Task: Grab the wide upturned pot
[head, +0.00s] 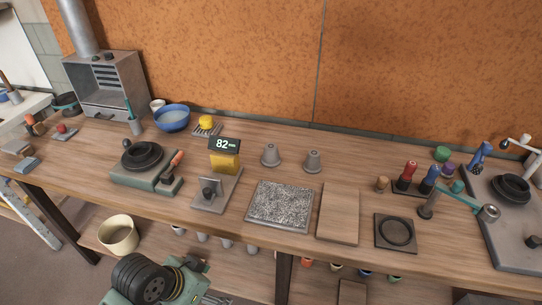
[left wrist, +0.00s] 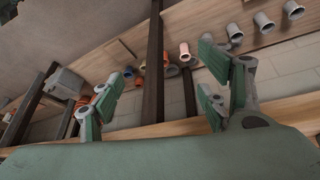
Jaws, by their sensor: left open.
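Two grey upturned pots stand apart on the bench in the head view. The left upturned pot (head: 271,155) looks slightly wider; the right upturned pot (head: 312,161) looks narrower. My left gripper (head: 188,281) is low at the bottom of the head view, in front of the bench and well away from both pots. In the left wrist view my left gripper (left wrist: 155,100) has its green-padded fingers spread, with nothing between them. The wrist view looks toward a lower shelf with small orange and grey pots. My right gripper is not seen.
A speckled slab (head: 280,205) and a wooden board (head: 338,212) lie in front of the pots. A yellow gauge (head: 225,162) reading 82 stands to their left. A cream bucket (head: 118,234) sits below the bench top. Bench legs and edge are near my left arm.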

